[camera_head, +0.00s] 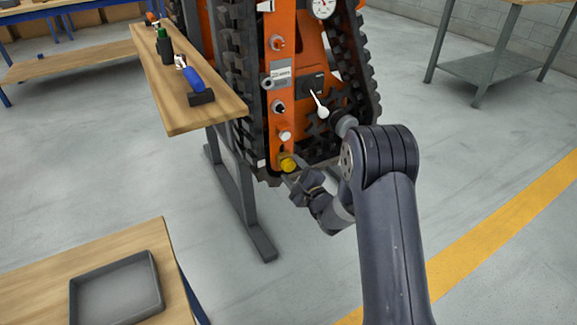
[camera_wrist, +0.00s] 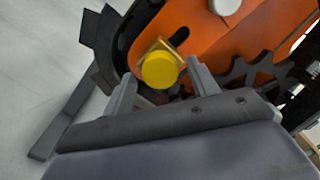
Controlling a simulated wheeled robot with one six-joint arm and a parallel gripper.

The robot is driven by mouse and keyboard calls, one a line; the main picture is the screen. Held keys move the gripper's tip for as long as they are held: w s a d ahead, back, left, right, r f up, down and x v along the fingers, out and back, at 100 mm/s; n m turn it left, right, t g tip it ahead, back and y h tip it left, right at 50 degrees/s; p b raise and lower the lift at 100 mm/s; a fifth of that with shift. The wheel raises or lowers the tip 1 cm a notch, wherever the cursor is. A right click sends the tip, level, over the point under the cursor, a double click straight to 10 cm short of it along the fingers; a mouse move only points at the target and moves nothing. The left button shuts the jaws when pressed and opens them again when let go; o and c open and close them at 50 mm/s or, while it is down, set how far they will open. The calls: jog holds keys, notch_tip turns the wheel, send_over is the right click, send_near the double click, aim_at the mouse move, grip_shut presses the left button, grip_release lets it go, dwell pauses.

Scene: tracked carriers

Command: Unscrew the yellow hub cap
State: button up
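The yellow hub cap (camera_head: 288,163) sits low on the orange tracked carrier (camera_head: 307,58), near the bottom of its front panel. In the wrist view the round yellow cap (camera_wrist: 160,70) lies in front of a squarish yellow-brown plate (camera_wrist: 154,47) on the orange body. My gripper (camera_head: 293,181) is right beside the cap in the head view. In the wrist view my gripper (camera_wrist: 161,71) is open, with one finger on each side of the cap and gaps between them. I cannot tell whether the cap is fully between the fingertips or just beyond them.
Black tracks (camera_head: 238,75) and a toothed wheel (camera_wrist: 245,77) are close to my gripper. A wooden bench (camera_head: 205,118) with tools, including a blue-handled one (camera_head: 193,78), stands left of it. A grey tray (camera_head: 117,290) sits on a table at lower left.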

jog(key=c, duration=0.7)
jog(key=shift+c, duration=0.3)
jog(key=shift+f+n+b, duration=0.2)
jog(key=shift+n+b, duration=0.8)
jog(key=shift+b, duration=0.05)
jog(key=n+b, duration=0.3)
jog(key=n, duration=0.1)
jog(key=shift+n, duration=0.4)
jog(key=shift+n+b, duration=0.95)
jog(key=shift+n, duration=0.05)
jog(key=shift+r+n, duration=0.2)
jog(key=shift+n, duration=0.3)
